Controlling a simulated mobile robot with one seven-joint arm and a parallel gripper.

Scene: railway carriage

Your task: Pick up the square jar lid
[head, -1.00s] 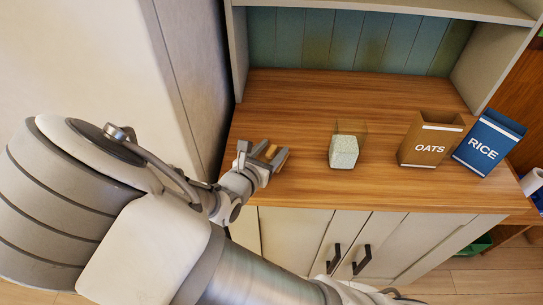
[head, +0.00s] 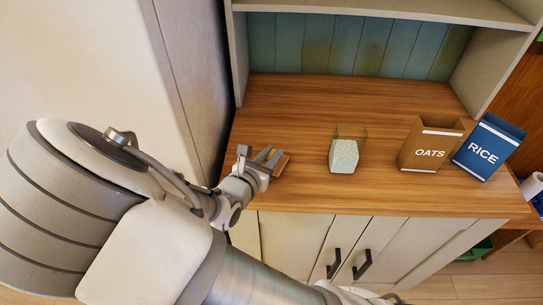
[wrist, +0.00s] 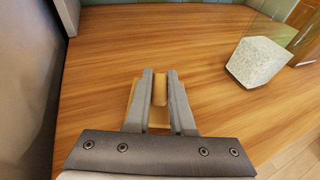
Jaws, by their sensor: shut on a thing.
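The square jar lid is a small tan wooden piece (head: 281,164) at the left front of the wooden counter. In the wrist view the lid (wrist: 158,118) shows between and beside the fingers, with a tan raised part between the fingertips. My gripper (head: 268,156) is shut on the lid; its two grey fingers also show in the wrist view (wrist: 160,76). The fingers hide part of the lid. I cannot tell whether the lid touches the counter. A clear square jar (head: 344,154) with pale grains stands open to the right; it also shows in the wrist view (wrist: 262,62).
A brown OATS box (head: 429,145) and a blue RICE box (head: 488,147) stand at the right of the counter (head: 300,105). A tall pale panel (head: 180,70) borders it on the left, and a shelf (head: 400,8) hangs above. The counter behind my gripper is clear.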

